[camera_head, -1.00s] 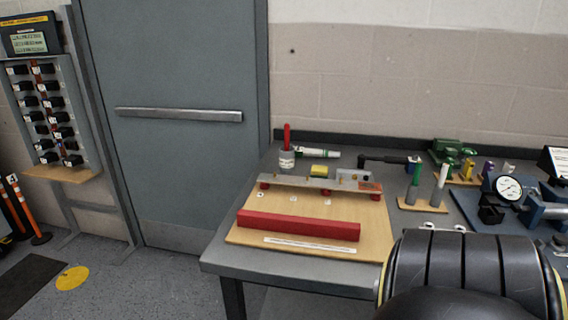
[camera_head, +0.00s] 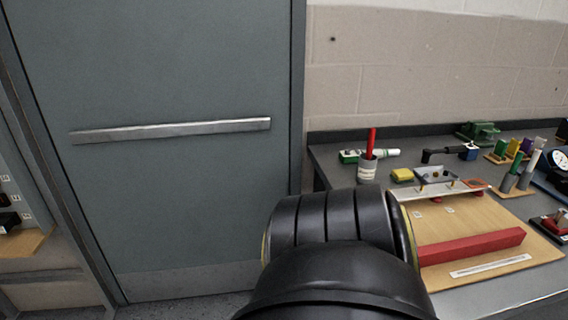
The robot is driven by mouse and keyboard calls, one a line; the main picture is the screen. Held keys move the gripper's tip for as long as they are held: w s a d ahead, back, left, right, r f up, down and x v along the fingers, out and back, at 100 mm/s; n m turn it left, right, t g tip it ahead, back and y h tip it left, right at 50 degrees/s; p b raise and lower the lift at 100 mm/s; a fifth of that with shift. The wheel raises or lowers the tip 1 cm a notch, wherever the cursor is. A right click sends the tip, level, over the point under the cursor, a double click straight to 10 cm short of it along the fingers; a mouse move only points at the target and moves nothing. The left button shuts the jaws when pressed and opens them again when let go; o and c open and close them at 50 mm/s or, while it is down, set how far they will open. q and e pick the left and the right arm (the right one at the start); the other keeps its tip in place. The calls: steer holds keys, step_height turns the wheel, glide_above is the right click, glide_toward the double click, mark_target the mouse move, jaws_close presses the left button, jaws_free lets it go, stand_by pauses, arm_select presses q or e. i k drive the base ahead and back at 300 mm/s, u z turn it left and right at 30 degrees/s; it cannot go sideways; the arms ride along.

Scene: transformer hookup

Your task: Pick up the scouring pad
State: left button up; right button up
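The scouring pad looks to be the small yellow block (camera_head: 402,174) with a darker edge. A black link of one of my arms fills the bottom middle of the view and covers the bench's near left part. Neither of my grippers is in view, so their fingers are hidden.
The wooden board (camera_head: 480,252) carries a red bar (camera_head: 472,246) and a metal plate (camera_head: 440,189). Several tools stand at the right. A grey door (camera_head: 160,190) is on the left.

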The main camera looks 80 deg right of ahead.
mark_target(404, 175)
steer(key=i, duration=0.85)
steer(key=z, duration=2.75)
steer(key=i, duration=1.6)
steer(key=z, duration=2.7)
